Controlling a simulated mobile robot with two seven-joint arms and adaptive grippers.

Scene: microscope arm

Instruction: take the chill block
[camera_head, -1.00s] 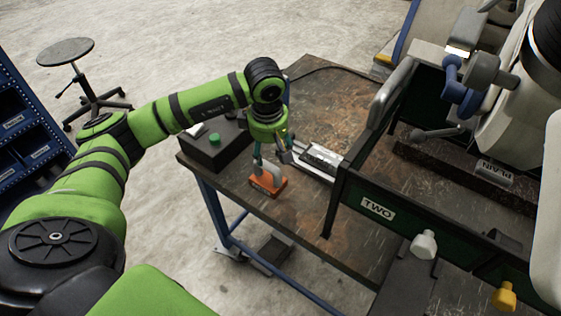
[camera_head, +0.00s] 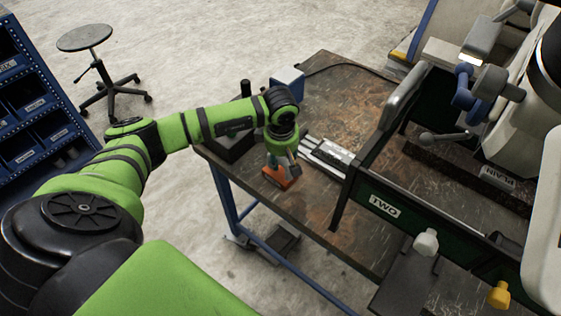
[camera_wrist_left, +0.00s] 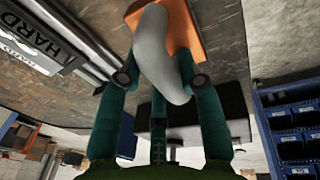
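An orange block (camera_head: 281,177) with a grey curved handle stands on the workbench near its left edge; its label is too small to read, so I cannot confirm that it is the chill block. In the left wrist view the orange block (camera_wrist_left: 190,28) is partly hidden behind its grey handle (camera_wrist_left: 165,60). My left gripper (camera_head: 280,162) is over the block. In the wrist view the left gripper (camera_wrist_left: 160,78) has a finger on each side of the handle, open, with a small gap at the left finger; contact at the right one is unclear.
Metal rails with a block (camera_head: 325,152) lie right of the orange block; the wrist view shows a label reading HARD (camera_wrist_left: 45,38). A dark box (camera_head: 232,145) stands to the left, partly behind my arm. A green frame marked TWO (camera_head: 384,205) stands right on the workbench (camera_head: 310,205).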

